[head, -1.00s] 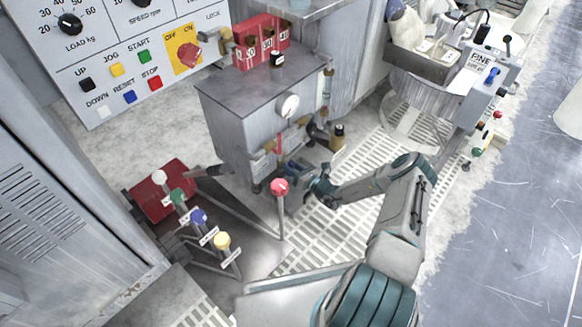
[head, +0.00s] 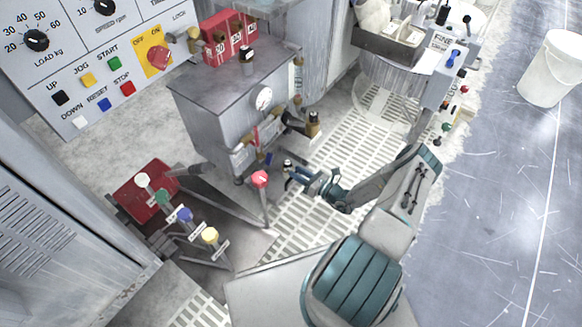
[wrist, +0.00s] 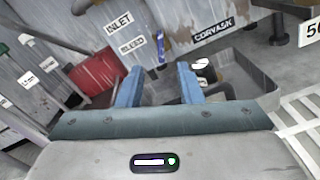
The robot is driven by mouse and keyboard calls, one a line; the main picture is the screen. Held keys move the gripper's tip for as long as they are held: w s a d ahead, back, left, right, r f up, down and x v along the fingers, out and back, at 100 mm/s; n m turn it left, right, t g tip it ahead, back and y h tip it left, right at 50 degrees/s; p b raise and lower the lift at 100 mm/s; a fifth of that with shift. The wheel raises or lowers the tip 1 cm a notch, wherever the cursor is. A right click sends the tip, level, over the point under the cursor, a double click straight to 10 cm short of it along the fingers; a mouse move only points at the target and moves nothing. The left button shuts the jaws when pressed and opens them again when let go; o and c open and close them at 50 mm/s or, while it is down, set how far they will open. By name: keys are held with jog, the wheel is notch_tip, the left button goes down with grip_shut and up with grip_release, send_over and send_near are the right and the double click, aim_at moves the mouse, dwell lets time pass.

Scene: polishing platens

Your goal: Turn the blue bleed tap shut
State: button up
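The blue bleed tap (head: 268,158) is low on the front of the grey cabinet, below the red-handled pipework. In the wrist view its blue handle (wrist: 160,48) stands nearly upright in the picture beside the BLEED label (wrist: 131,45). My gripper (head: 289,175) is to the right of the tap in the head view, apart from it. In the wrist view my gripper (wrist: 159,84) has its two blue fingers spread, with nothing held between them. The tap shows beyond the fingertips, between them. Whether the tap is open or shut I cannot tell.
A red-knobbed lever (head: 260,180) stands just left of my gripper. A grey tray (wrist: 245,75) with a black-and-white item (wrist: 203,68) is beside the right finger. An INLET label (wrist: 118,25) is above the tap. Slatted floor (head: 345,135) lies right of the cabinet.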

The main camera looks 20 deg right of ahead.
jog(key=shift+s, duration=0.1)
jog(key=m+g+h, duration=0.5)
jog(key=m+g, duration=0.8)
jog(key=m, duration=1.9)
send_near(270, 158)
jog(key=shift+y, duration=0.3)
jog(key=b+x, duration=0.1)
jog(key=x, duration=0.2)
jog(key=b+x, duration=0.1)
jog(key=x, duration=0.3)
jog(key=d+b+x, duration=0.1)
jog(key=b+x, duration=0.1)
jog(key=x, duration=0.1)
jog(key=shift+w+a+f, duration=0.2)
jog(key=shift+w+f, duration=0.1)
jog(key=shift+f, duration=0.2)
jog(key=shift+c, duration=0.3)
grip_shut()
